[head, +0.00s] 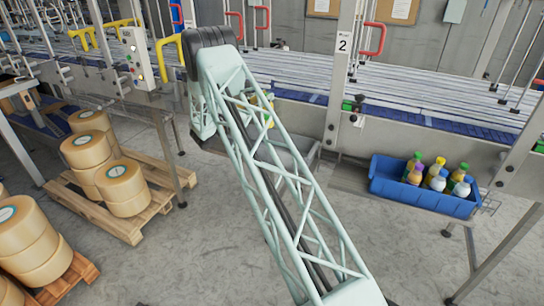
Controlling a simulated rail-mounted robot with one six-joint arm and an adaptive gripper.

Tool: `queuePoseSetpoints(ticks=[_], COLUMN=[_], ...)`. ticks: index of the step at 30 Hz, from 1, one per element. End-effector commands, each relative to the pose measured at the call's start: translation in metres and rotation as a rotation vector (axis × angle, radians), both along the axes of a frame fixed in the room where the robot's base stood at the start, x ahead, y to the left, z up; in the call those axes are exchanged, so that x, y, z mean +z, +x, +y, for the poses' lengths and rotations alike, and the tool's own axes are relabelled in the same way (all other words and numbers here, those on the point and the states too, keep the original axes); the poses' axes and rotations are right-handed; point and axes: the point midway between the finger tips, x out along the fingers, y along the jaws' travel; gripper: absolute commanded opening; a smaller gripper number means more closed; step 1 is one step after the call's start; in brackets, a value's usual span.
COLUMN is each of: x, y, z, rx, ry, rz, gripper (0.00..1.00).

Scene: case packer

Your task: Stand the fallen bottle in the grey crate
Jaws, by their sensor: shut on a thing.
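The grey crate (306,152) stands low beside the conveyor, in the middle of the head view. My own lattice arm crosses in front of it and hides most of it. A small yellow and green patch (268,103) shows through the lattice above the crate; it looks like part of a bottle, but its pose cannot be told. My gripper cannot be made out and is hidden behind the arm. Whether anything touches the crate is also hidden.
A blue crate (412,197) with several coloured bottles (440,178) stands at right. A conveyor (440,92) runs along the back, with upright posts (343,65). Wooden pallets (138,222) with tape rolls (122,187) are at left. Open floor (205,240) lies in front.

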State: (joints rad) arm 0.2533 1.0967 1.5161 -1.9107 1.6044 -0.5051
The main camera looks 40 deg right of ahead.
Motion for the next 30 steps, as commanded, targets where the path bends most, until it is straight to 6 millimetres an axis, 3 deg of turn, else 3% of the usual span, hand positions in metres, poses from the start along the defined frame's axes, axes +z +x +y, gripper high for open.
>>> queuePoseSetpoints(ticks=[8,21,30], x=[-0.007,-0.054,-0.062], y=[0.0,0.0,0.0], z=[0.0,0.0,0.0], rx=[0.0,0.0,0.0], ry=[0.0,0.0,0.0], rz=[0.0,0.0,0.0], gripper=[0.11,0.11,0.11])
